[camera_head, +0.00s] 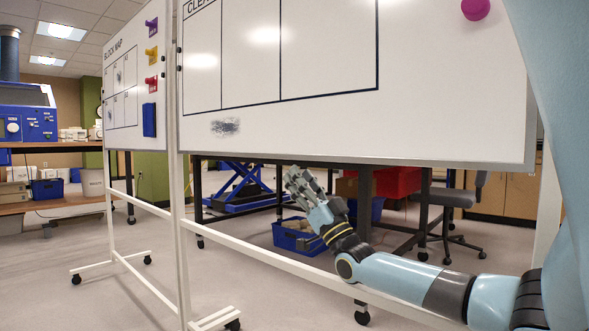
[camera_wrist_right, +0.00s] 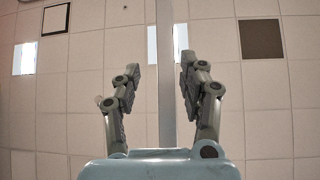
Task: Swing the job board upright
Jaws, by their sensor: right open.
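The large whiteboard (camera_head: 440,100) fills the upper right of the head view, with a ruled grid, a heading partly cut off and a dark smudge. I take it as the job board; its lower edge slopes down to the right. My right gripper (camera_head: 296,178) is just below that lower edge, fingers pointing up and left, open. In the right wrist view, my right gripper (camera_wrist_right: 168,60) has its fingers apart, with a pale upright strip (camera_wrist_right: 166,100) seen between them, perhaps the board's edge. Whether they touch it is unclear. My left gripper is out of view.
A second whiteboard headed BLOCK MAP (camera_head: 124,75) with coloured magnets stands at left. A white wheeled frame (camera_head: 178,200) carries the boards, its long lower rail (camera_head: 270,254) passing near my right arm. Behind are a blue crate (camera_head: 298,236) and a chair (camera_head: 455,197).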

